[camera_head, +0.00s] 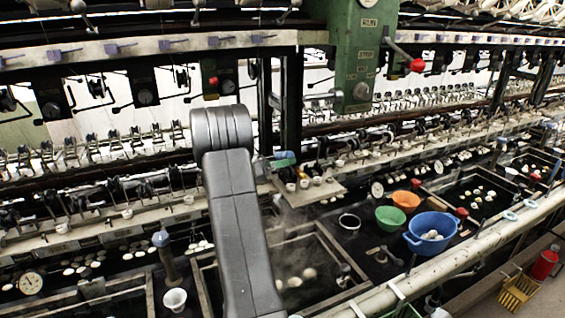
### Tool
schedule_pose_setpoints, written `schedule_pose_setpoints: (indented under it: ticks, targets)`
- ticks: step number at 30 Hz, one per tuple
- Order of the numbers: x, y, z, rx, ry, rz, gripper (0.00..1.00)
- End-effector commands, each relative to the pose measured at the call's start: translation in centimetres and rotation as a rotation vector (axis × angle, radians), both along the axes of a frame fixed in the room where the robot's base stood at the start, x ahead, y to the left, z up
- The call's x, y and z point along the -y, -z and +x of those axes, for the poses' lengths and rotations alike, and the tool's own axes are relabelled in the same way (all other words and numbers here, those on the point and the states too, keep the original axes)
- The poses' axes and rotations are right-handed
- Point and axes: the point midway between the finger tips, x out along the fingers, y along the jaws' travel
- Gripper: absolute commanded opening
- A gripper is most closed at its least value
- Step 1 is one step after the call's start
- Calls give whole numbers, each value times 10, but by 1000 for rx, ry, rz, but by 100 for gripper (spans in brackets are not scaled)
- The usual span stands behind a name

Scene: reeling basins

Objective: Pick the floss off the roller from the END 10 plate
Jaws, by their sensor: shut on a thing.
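My grey arm rises through the middle of the camera_head view, and its thick ribbed joint stands in front of the reeling bench. I cannot pick out the floss, the roller or an END 10 label.
A dark basin (325,238) lies below the plate, partly behind my arm. A green bowl (390,218), an orange bowl (406,200) and a blue basin (417,246) stand to its right. A green machine column (352,50) with a red-knobbed lever (404,57) rises behind.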

Motion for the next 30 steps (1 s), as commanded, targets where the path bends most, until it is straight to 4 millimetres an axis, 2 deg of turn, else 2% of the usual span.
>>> schedule_pose_setpoints:
  ticks: [8,30]
  targets:
    - [-4,0,-2,0,0,-1,59]
    - [12,1,6,0,0,-1,59]
